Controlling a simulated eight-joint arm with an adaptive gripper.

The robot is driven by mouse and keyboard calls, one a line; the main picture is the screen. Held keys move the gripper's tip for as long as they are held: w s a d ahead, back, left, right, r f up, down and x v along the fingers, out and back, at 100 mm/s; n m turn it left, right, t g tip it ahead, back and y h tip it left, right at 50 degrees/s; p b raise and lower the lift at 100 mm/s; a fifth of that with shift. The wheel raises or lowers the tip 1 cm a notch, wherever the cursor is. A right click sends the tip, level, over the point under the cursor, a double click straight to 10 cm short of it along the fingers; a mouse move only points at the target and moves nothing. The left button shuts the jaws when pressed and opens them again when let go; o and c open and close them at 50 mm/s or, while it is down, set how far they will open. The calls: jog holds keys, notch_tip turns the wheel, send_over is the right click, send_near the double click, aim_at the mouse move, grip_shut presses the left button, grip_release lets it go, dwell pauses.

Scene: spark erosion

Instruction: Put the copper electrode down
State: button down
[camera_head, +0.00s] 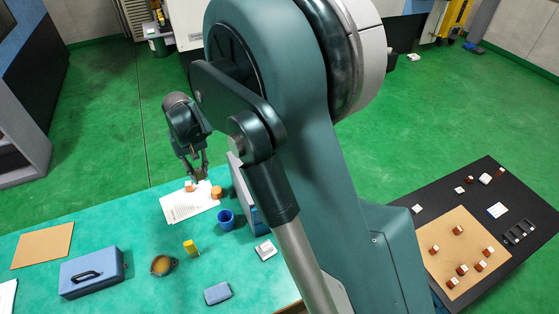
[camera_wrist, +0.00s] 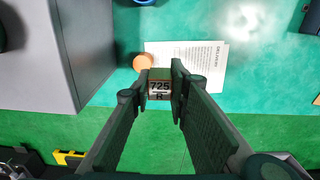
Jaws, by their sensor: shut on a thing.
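My gripper (camera_head: 197,178) hangs over the far edge of the teal bench (camera_head: 130,218). In the wrist view its two fingers (camera_wrist: 163,84) are shut on the copper electrode (camera_wrist: 160,90), a small block with a pale label reading "725" and "R". The electrode also shows in the head view (camera_head: 189,186) as a small copper and white block at the fingertips. It appears above the near-gripper edge of a printed sheet (camera_wrist: 207,68); I cannot tell its height or whether it touches anything.
An orange round piece (camera_head: 217,192) stands close beside the electrode. A blue cup (camera_head: 226,219), a yellow item (camera_head: 191,247) and a blue case (camera_head: 92,272) are on the bench. A dark table (camera_head: 405,203) at right holds several similar blocks on a tan board (camera_head: 463,222).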

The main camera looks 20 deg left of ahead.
notch_tip(320, 180, up, 8)
jog(key=p, duration=0.3)
send_over(237, 157)
jog(key=shift+d+f, duration=0.1)
jog(key=shift+f, duration=0.05)
jog(key=w+d+r+p, duration=0.2)
jog(key=w+d+r, duration=0.4)
jog(key=w+d, duration=0.2)
jog(key=d, duration=0.2)
jog(key=shift+w+d+r+p, duration=0.2)
jog(key=shift+w+d+p, duration=0.05)
jog(key=shift+d+p, duration=0.1)
jog(key=shift+f, duration=0.1)
jog(key=shift+f, duration=3.05)
jog(key=shift+f, duration=0.1)
jog(key=shift+f+p, duration=0.45)
jog(key=shift+f, duration=1.3)
jog(key=shift+f, duration=0.15)
jog(key=c, duration=2.2)
grip_release()
